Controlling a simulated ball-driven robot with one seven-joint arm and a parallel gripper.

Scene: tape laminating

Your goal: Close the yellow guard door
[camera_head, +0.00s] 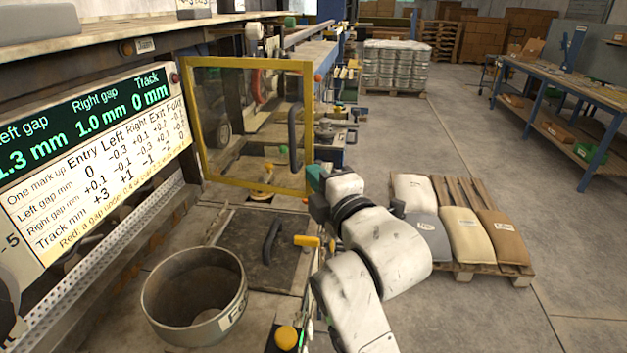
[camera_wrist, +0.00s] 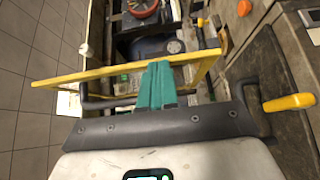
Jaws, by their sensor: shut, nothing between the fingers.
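The yellow guard door (camera_head: 250,184), a yellow frame around a clear panel, stands open, swung out from the machine on the left. Its dark upright handle (camera_head: 294,138) is near the right edge. My gripper (camera_head: 315,177) is at the door's lower right corner, its teal fingers shut and empty. In the wrist view the door frame (camera_wrist: 80,76) runs as a yellow bar across the fingertips (camera_wrist: 157,68). The fingers are beside the dark handle (camera_wrist: 97,103), not around it. I cannot tell whether they touch the frame.
A dark hatch with a black handle (camera_head: 271,241) and yellow lever (camera_head: 307,241) lies below the door. A round bin (camera_head: 196,297) stands in front. A readout board (camera_head: 90,160) is at left. A pallet with sacks (camera_head: 455,235) is right of my arm; open floor lies beyond.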

